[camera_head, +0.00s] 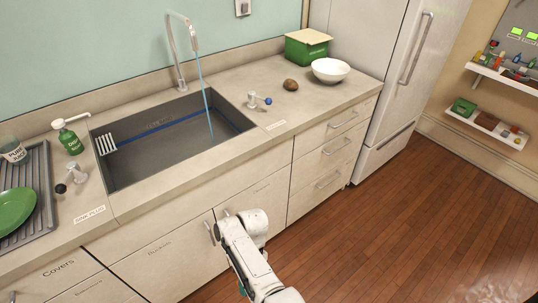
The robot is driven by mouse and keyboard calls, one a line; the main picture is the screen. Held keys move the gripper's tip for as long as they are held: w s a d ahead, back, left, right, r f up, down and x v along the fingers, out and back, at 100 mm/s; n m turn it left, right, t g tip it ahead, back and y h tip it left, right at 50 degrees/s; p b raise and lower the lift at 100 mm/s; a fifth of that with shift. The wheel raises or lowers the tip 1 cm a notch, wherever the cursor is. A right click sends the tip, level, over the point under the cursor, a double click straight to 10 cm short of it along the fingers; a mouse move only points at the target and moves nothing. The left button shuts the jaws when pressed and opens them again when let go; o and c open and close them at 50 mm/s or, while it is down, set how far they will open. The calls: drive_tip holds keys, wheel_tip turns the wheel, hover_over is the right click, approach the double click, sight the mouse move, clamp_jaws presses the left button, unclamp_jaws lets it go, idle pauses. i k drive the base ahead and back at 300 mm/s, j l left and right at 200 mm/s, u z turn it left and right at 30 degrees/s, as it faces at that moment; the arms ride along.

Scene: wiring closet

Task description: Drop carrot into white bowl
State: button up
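No carrot can be made out in this view. My white arm rises from the bottom edge in front of the lower cabinets, well below and to the left of the bowl. The fingers of my gripper cannot be made out, so I cannot see whether it holds anything.
A brown roundish object (290,85) lies left of the bowl, and a green box (307,47) stands behind. The sink (165,140) has its tap running. A green plate (14,210) and soap bottle (70,140) are at left. The wooden floor (430,220) is clear at right.

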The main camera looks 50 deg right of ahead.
sight(328, 83)
drive_tip(key=l+u, duration=0.4)
drive_tip(key=l, duration=0.25)
drive_tip(key=k+l+u, duration=0.15)
drive_tip(key=l+u, duration=0.3)
drive_tip(key=l, duration=0.2)
drive_tip(key=k+l, duration=0.1)
drive_tip(key=l, duration=0.35)
drive_tip(key=k+l, duration=0.15)
drive_tip(key=l, duration=0.3)
drive_tip(key=k+l, duration=0.1)
drive_tip(key=l, duration=0.35)
drive_tip(key=k+l, duration=0.15)
drive_tip(key=l, duration=0.35)
drive_tip(key=k+l, duration=0.1)
drive_tip(key=l, duration=0.35)
